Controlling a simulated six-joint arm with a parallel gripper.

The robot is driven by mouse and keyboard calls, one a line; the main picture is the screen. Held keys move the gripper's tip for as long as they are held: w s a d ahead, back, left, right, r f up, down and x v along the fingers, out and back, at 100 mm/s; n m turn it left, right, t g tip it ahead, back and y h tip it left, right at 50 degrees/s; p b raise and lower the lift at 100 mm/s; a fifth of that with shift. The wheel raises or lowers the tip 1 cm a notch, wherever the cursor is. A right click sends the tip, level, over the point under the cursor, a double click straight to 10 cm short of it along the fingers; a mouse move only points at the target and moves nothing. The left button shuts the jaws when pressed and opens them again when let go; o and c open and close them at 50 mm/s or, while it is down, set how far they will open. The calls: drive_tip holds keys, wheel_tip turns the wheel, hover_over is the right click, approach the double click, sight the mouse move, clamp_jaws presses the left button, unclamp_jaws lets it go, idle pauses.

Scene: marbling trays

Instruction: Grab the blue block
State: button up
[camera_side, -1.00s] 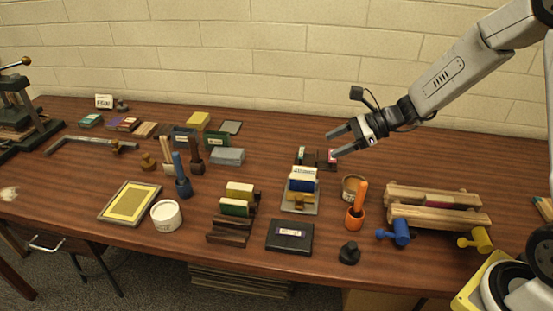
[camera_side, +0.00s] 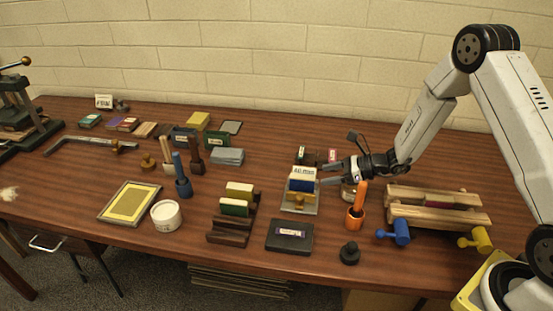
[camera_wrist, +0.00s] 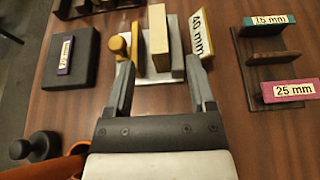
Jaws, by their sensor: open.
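A blue block with a pale top (camera_side: 302,184) stands on a grey plate (camera_side: 291,206), behind a small wooden knob and in front of a label card (camera_side: 304,172). My gripper (camera_side: 326,173) is open and empty, just right of the block and its card, with fingers pointing left. In the wrist view my gripper (camera_wrist: 160,63) has its fingertips on either side of a pale upright block (camera_wrist: 158,35) and a grey slab. The "40 mm" card (camera_wrist: 202,33) leans by the right fingertip. No blue face shows clearly there. I cannot tell whether a finger touches anything.
A small rack (camera_wrist: 268,57) with "15 mm" and "25 mm" labels stands at right in the wrist view. An orange pot (camera_side: 355,218), a black box (camera_side: 289,237) and a black knob (camera_side: 349,253) stand close by. Wooden rails (camera_side: 440,217) lie to the right.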

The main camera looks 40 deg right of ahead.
sight(309, 177)
drive_tip(key=shift+x, duration=3.9)
drive_tip(key=shift+r, duration=0.1)
clamp_jaws()
